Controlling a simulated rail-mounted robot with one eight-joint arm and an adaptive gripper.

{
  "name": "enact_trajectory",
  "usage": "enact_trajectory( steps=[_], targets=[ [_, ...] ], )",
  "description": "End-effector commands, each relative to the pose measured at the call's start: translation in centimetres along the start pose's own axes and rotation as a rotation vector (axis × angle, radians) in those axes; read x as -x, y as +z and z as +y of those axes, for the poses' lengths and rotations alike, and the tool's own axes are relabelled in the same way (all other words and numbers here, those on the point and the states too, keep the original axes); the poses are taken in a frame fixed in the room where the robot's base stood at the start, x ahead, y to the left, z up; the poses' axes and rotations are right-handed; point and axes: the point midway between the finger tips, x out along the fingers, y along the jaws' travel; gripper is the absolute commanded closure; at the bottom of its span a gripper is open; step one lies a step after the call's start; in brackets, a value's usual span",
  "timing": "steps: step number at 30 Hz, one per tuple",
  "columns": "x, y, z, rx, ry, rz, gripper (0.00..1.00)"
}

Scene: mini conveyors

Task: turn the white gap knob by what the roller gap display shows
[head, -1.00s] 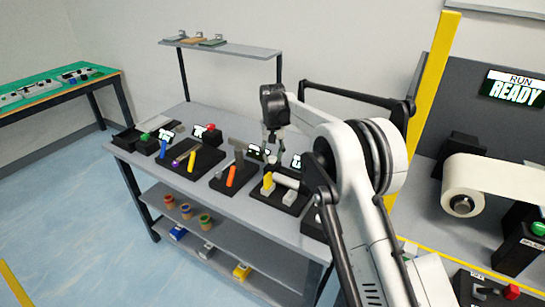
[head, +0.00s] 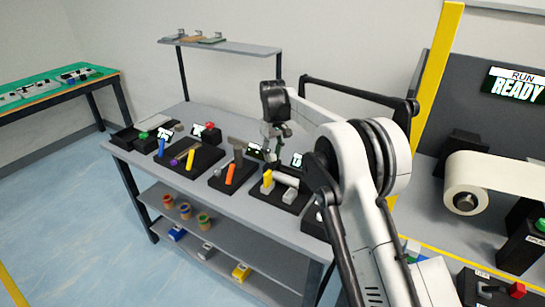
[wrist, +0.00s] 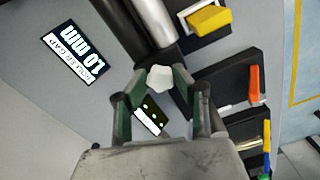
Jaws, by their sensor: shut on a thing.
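The white gap knob (wrist: 160,79) is a small faceted knob between my gripper's fingertips in the wrist view. My gripper (wrist: 159,88) is shut on it, with one dark green-edged finger on each side. In the head view my gripper (head: 276,152) reaches down at the back of the workbench, and the knob cannot be made out there. The roller gap display (wrist: 73,53) stands left of the knob in the wrist view. Its text is turned over and looks like "10 mm"; a decimal point is not clear. In the head view the display (head: 297,160) is partly hidden and too small to read.
A pale roller (head: 286,179) with a yellow block (head: 267,181) stands just in front of my gripper. An orange handle (head: 232,174) is to its left. A small dark panel (wrist: 150,116) shows between my fingers. The bench's front strip is clear.

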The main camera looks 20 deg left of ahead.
Motion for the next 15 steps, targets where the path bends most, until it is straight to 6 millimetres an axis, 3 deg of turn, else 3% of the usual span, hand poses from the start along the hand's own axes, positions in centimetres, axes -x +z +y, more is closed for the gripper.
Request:
enact_trajectory(
  steps=[15],
  targets=[
    [0.04, -0.04, 0.13, 0.303, 0.000, 0.001, 1.00]
  ],
)
